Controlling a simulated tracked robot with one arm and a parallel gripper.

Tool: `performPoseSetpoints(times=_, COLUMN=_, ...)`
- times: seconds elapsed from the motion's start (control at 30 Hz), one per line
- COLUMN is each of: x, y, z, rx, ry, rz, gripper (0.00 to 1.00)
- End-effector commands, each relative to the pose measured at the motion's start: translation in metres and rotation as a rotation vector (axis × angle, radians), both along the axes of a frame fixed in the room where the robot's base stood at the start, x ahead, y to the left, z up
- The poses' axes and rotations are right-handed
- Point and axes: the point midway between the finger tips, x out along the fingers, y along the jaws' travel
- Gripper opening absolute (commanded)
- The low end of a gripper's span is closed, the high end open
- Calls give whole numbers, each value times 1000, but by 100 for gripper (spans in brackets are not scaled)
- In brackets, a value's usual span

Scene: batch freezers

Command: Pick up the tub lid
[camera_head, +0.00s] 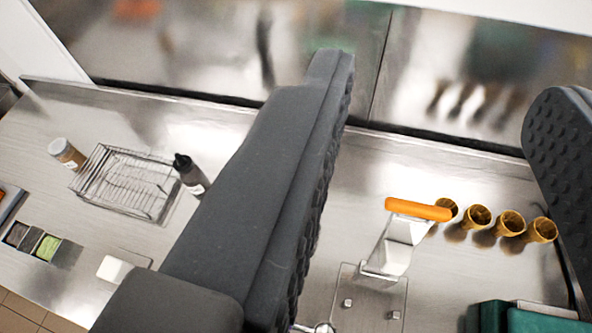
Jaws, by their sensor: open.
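My gripper (440,95) is open, with one dark ribbed finger across the middle and the other at the right edge. Nothing is between the fingers at their tips. I cannot pick out the tub lid for certain. A small white square piece (115,269) lies on the counter at the lower left, but I cannot tell whether it is a lid. A teal object (535,321) is cut off at the lower right edge. My near finger hides much of the counter's middle.
A steel counter (215,125) runs along a reflective wall. A wire basket (125,184), a dark bottle (190,175) and a white-capped jar (67,153) stand left. Several cones (476,217) stand right, beside an orange-handled metal piece (418,209) above a bolted plate (368,302).

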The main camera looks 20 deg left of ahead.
Motion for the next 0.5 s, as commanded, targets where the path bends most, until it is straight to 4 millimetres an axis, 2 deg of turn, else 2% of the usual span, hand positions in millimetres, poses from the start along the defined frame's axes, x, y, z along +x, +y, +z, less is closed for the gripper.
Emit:
performPoseSetpoints(times=0.27, x=73, y=13, z=-29, rx=-68, ry=156, rz=79, gripper=46)
performPoseSetpoints(times=0.5, x=134, y=30, z=-68, rx=-135, ry=298, rz=167, gripper=46)
